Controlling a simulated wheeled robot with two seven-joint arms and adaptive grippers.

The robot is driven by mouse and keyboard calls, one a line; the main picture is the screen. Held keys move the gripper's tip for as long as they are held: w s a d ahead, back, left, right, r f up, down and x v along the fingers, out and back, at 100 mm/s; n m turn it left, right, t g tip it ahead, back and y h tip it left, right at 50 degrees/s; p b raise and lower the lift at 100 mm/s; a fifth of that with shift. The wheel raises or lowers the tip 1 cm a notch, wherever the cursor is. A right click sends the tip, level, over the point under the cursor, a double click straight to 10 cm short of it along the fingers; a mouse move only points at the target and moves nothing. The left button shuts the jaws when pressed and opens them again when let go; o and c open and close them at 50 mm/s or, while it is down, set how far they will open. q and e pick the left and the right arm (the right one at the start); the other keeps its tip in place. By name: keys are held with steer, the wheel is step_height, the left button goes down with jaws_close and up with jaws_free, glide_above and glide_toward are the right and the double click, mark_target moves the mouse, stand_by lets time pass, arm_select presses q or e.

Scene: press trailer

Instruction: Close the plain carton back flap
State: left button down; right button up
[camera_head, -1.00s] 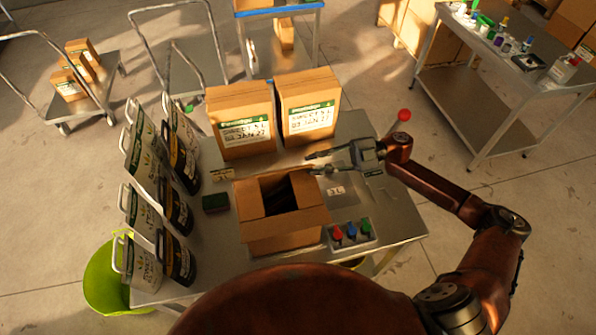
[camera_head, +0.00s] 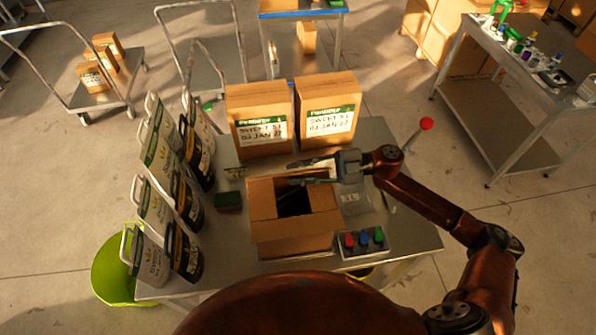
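The plain carton (camera_head: 292,242) stands open-topped on the metal table, with a dark interior. Its front flap (camera_head: 296,226) is folded outward, and its left flap (camera_head: 261,198) shows along the left side. My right gripper (camera_head: 291,173) reaches in from the right at the carton's back edge, fingers pointing left. Its two fingers are apart, with nothing visible held between them. The back flap is largely hidden by the gripper, so I cannot tell its angle or whether the fingers touch it. My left gripper is not in view.
Two labelled cartons (camera_head: 262,121) (camera_head: 327,106) stand close behind the gripper. Several pouches (camera_head: 190,205) line the table's left side.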

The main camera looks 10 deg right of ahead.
steer(key=shift+c, duration=0.6)
jaws_close()
steer(key=shift+f, duration=0.1)
steer(key=n+b, duration=0.1)
steer(key=s+f+n+b, duration=0.1)
steer(key=n, duration=0.1)
steer(key=shift+b, duration=0.3)
steer(key=shift+c, duration=1.8)
jaws_free()
